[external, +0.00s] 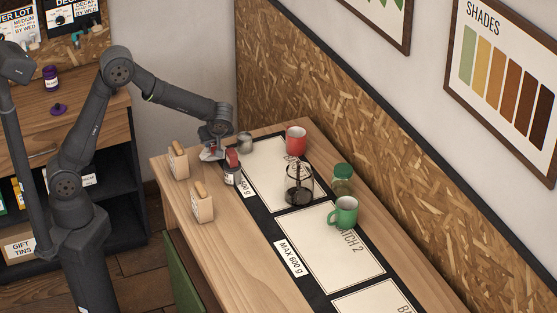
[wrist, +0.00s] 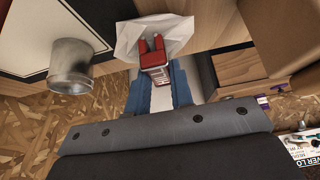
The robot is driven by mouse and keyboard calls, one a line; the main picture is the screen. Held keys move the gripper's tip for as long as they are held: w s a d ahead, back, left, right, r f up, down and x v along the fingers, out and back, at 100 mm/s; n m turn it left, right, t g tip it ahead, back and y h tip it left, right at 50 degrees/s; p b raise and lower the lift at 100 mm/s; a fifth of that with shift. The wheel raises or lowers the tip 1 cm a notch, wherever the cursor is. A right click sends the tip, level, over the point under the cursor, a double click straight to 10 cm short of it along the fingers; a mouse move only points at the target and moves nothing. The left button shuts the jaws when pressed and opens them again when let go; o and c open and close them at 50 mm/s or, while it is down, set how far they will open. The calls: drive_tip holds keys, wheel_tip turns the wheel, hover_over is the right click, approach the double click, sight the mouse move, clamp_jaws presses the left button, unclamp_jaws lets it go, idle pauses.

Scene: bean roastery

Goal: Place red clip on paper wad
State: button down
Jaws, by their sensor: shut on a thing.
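My gripper (wrist: 160,80) has blue fingers and is shut on a red clip (wrist: 154,56), whose two prongs point away from the wrist. The crumpled white paper wad (wrist: 128,42) is directly beyond the clip, and the clip overlaps it in the wrist view. I cannot tell whether they touch. In the external view my gripper (external: 214,148) is low over the far left end of the table, with the pale wad (external: 206,154) at its tips. The clip is too small to make out clearly there.
A metal cup (wrist: 72,66) stands close beside the gripper; it also shows in the external view (external: 244,142).

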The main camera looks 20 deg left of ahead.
drive_tip(key=shift+f, duration=0.2)
drive_tip(key=c, duration=1.3)
unclamp_jaws()
drive_tip(key=shift+o, duration=0.2)
drive_tip(key=shift+r, duration=0.1)
drive_tip(key=v, duration=1.2)
